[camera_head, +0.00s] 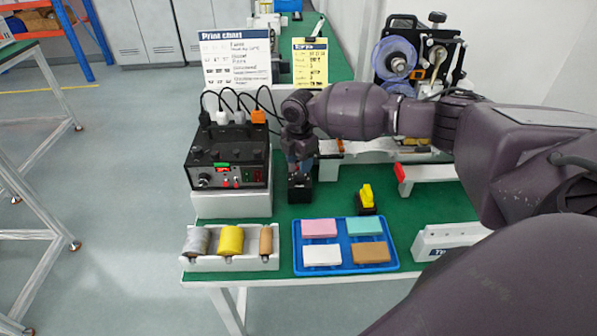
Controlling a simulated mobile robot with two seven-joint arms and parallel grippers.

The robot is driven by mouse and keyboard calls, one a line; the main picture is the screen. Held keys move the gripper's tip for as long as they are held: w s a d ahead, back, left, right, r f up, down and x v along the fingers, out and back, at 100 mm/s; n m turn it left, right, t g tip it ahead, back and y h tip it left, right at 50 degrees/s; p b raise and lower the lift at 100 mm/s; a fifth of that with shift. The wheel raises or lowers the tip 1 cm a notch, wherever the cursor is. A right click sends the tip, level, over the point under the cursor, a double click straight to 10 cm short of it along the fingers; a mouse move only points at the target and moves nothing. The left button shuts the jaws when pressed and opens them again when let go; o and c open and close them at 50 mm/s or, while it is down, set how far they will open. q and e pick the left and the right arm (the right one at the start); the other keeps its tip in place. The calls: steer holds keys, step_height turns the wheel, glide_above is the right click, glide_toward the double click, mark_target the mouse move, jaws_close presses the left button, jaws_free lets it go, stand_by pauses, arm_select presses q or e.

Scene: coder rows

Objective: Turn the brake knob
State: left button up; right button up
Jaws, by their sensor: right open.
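My right arm reaches in from the right, and its gripper (301,172) points down over a small black block (302,191) just right of the control box. The fingers are small and dark here, and I see nothing held between them. I cannot tell whether they touch the block. The black control box (228,160) has a silver knob (204,181) at its lower left front, with red and green buttons beside it. I cannot tell for certain which part is the brake knob; it may be hidden behind my arm. My left gripper is not in view.
A yellow switch (366,195) on a black base stands right of the gripper. A blue tray (344,270) holds several coloured blocks, and a white rack (240,263) holds rolls. A coder machine with reels (398,62) stands behind my arm.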

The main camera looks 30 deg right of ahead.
mark_target(299, 176)
steer(key=shift+f, duration=2.05)
steer(key=c, duration=0.7)
